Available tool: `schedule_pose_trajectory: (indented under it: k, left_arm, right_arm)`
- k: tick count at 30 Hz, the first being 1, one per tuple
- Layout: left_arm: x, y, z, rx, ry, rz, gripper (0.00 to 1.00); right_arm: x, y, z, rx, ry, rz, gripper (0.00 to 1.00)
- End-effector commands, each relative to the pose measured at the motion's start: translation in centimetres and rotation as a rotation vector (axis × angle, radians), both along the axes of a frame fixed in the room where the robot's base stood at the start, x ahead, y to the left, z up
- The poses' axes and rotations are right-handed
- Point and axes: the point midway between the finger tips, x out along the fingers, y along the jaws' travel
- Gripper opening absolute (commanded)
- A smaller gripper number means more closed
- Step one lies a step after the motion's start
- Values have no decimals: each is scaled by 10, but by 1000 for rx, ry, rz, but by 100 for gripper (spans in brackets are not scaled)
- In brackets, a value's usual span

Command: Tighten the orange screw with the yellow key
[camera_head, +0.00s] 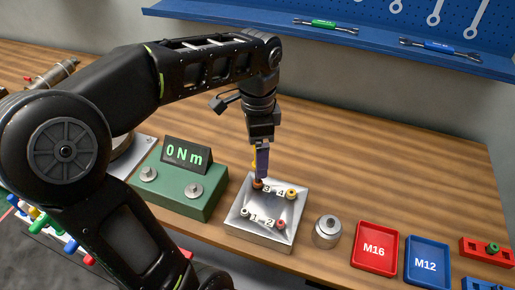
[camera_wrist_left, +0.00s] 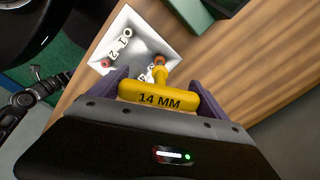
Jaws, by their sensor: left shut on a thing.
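My left gripper (camera_head: 262,165) is above the metal block (camera_head: 240,222), pointing down. In the left wrist view its purple fingers (camera_wrist_left: 160,98) are shut on the yellow key (camera_wrist_left: 160,96), which has "14 MM" on its handle. The key's shaft points down at the orange screw (camera_head: 257,184), beside the number 3. The screw's top also shows in the left wrist view (camera_wrist_left: 160,58), at the shaft's tip. I cannot tell whether the tip is seated in it. Yellow, grey and red screws sit at the block's other corners. My right gripper is not in view.
A green box (camera_head: 178,198) with a "0 N m" display (camera_head: 187,155) stands left of the block. A round metal weight (camera_head: 327,232), a red M16 tray (camera_head: 376,248) and a blue M12 tray (camera_head: 427,262) are to the right. The wooden bench behind is clear.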

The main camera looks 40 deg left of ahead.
Motion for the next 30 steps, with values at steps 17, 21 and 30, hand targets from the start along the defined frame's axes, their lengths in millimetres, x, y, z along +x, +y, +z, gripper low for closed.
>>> schedule_pose_trajectory:
  k: [17,21,30]
  left_arm:
    - [0,0,-4,0,0,0,41]
    - [0,0,-6,0,0,0,41]
    - [0,0,-6,0,0,0,41]
  right_arm:
    - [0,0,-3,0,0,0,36]
    - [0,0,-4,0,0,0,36]
    - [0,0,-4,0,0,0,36]
